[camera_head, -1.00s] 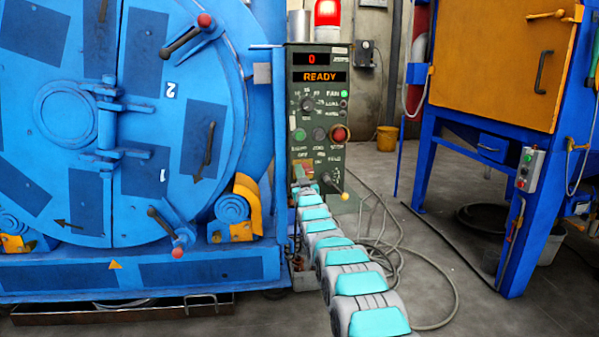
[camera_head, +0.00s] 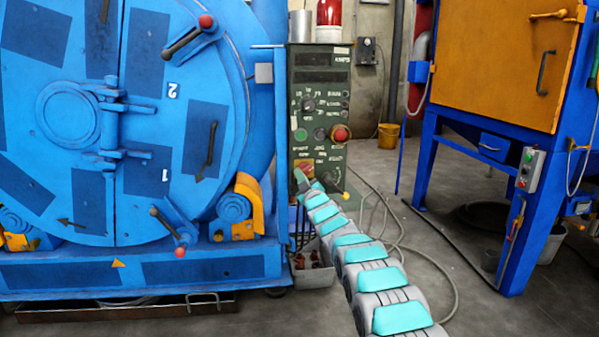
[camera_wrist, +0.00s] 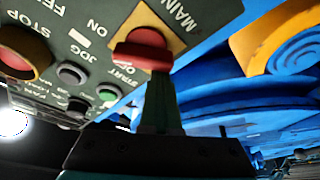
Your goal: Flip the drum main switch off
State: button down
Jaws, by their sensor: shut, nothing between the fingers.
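The control panel (camera_head: 320,120) stands right of the blue drum (camera_head: 120,130). Its displays are dark and the red beacon (camera_head: 329,13) on top is unlit. The main switch, a red handle (camera_wrist: 143,48) on a yellow plate (camera_wrist: 157,18), is close in the wrist view; in the head view its red and yellow (camera_head: 304,167) shows just above my gripper (camera_head: 301,178). My gripper is shut and empty, and its tip (camera_wrist: 158,80) is at the red handle's edge. I cannot tell whether they touch. The switch's exact angle is partly hidden.
The red stop button (camera_head: 341,134) and other buttons sit above the switch. A yellow-knobbed lever (camera_head: 345,196) is at lower right. A grey bin (camera_head: 313,270) stands below the panel. Cables lie on the floor at right; the orange and blue machine (camera_head: 500,70) stands further right.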

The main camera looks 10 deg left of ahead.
jog(key=n, duration=0.1)
jog(key=n+g+p, duration=0.1)
jog(key=n, duration=0.1)
jog(key=n+p, duration=0.1)
jog(key=shift+d+f+g+y, duration=0.2)
jog(key=shift+f+g+y, duration=0.05)
jog(key=shift+g+y, duration=0.05)
jog(key=n+p, duration=0.1)
jog(key=n, duration=0.1)
jog(key=f+n+g+p, duration=0.1)
jog(key=n, duration=0.1)
jog(key=n+p, duration=0.2)
jog(key=shift+w+d+f+g, duration=0.15)
jog(key=shift+w+d+g, duration=0.05)
jog(key=shift+d+g, duration=0.2)
jog(key=shift+f, duration=0.1)
jog(key=s+d+b, duration=0.2)
jog(key=s+b, duration=0.2)
jog(key=s, duration=0.5)
jog(key=shift+s, duration=0.15)
dwell(0.6)
